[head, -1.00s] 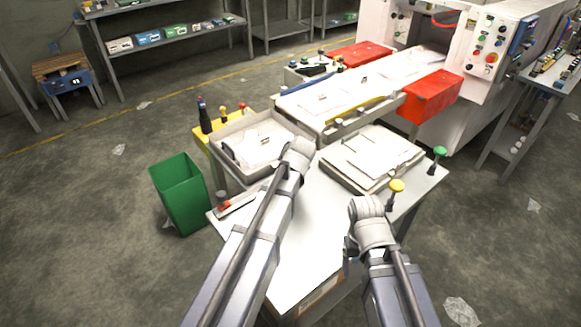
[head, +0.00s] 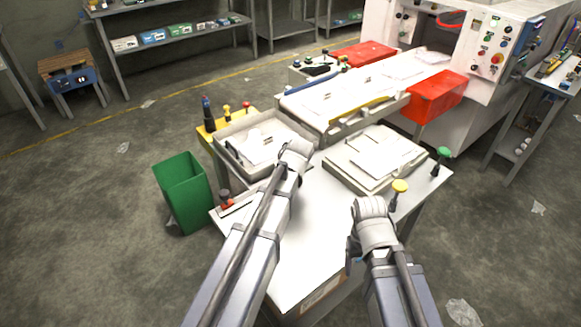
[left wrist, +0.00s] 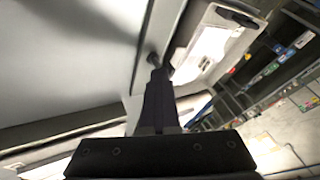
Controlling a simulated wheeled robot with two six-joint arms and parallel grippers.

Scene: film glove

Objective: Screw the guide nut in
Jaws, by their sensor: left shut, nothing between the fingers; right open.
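In the left wrist view my left gripper (left wrist: 158,82) is shut and empty. Its tip is close to a small dark round piece (left wrist: 153,59) on a pale surface. This may be the guide nut, but I cannot tell for sure, nor whether they touch. My right gripper (head: 352,248) is open above the right side of the white table, partly hidden by its wrist.
The white table (head: 310,230) holds a shallow box with sheets (head: 372,160) and a yellow knob (head: 399,187). A grey tray (head: 232,152) stands behind my left wrist. A green bin (head: 183,190) is at the left. The white machine (head: 490,60) with red boxes stands behind.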

